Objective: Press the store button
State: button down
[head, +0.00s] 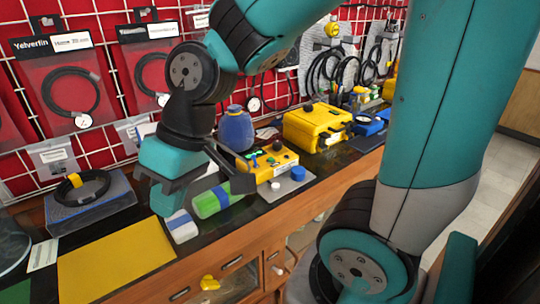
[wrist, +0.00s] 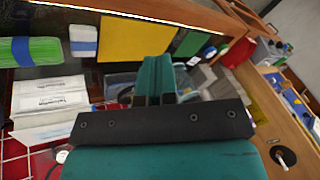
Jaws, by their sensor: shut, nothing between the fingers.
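A yellow instrument box (head: 268,163) stands on the dark bench top in the middle of the head view. Small dark, green and red controls sit on its top face. Their labels are too small to read, so I cannot tell which is the store button. My gripper (head: 164,203) is left of the box and above the bench, apart from it. Its teal fingers are together and empty in the wrist view (wrist: 155,68). The box does not show in the wrist view.
A blue jar (head: 236,130) stands behind the box. A yellow case (head: 305,127) is to its right. A yellow mat (head: 110,264) lies at front left.

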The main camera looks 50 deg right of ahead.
jog(key=w+d+m+t+p, duration=0.2)
jog(key=w+d+m+t, duration=0.15)
jog(key=w+d, duration=0.5)
jog(key=m+t+h+p, duration=0.4)
jog(key=m+h+p, duration=0.15)
jog(key=m, duration=0.55)
send_over(273, 158)
notch_tip(273, 158, down, 6)
jog(key=shift+w+f+h, duration=0.1)
jog(key=shift+f+h, duration=0.05)
jog(key=shift+h, duration=0.2)
notch_tip(273, 158, down, 9)
jog(key=b, duration=0.7)
jog(key=shift+f+b, duration=0.3)
jog(key=shift+b, duration=0.1)
